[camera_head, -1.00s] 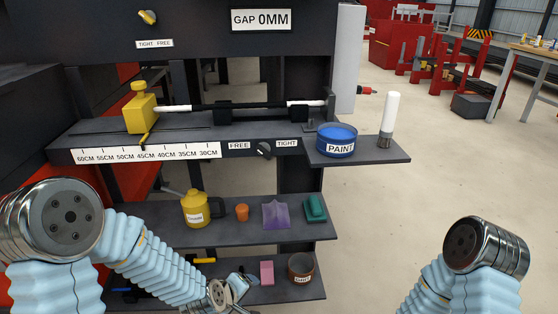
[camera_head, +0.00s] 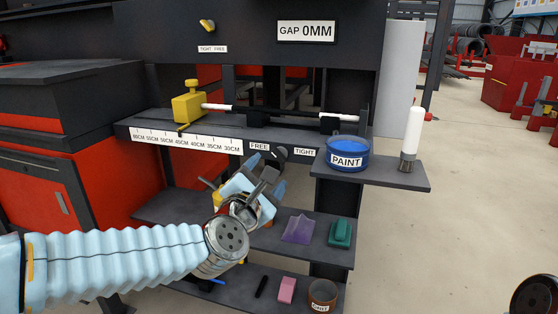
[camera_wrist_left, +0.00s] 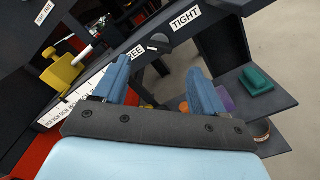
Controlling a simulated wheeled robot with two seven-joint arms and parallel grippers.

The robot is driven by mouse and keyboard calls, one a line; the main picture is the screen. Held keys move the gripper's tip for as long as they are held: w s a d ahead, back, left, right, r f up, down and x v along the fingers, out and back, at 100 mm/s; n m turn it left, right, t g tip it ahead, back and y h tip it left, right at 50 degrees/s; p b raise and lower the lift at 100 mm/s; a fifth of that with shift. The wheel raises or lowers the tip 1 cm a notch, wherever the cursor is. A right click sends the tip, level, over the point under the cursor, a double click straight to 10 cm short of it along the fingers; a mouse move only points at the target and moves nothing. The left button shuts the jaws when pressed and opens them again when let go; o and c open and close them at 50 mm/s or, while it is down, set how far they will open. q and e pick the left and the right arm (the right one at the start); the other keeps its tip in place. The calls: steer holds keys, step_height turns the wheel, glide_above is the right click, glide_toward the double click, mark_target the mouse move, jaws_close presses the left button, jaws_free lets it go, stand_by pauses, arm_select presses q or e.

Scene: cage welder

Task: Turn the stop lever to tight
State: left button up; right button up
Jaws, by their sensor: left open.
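The stop lever (camera_head: 279,154) is a dark knob on the front of the rail, between the FREE label (camera_head: 258,147) and the TIGHT label (camera_head: 304,152). My right gripper is out of view.
A yellow block (camera_head: 187,107) sits on the rail above the ruler strip (camera_head: 185,139). The blue paint pot (camera_head: 347,155) and a brush (camera_head: 411,137) stand on the side shelf at right. A purple item (camera_head: 298,230) and a green item (camera_head: 340,233) lie on the lower shelf.

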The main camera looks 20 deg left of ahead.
mark_target(278, 158)
arm_select(q)
steer(key=w, duration=0.8)
steer(key=shift+w+d+p, duration=0.15)
steer(key=shift+w+p, duration=0.15)
steer(key=shift+p, duration=0.05)
steer(key=c, duration=1.1)
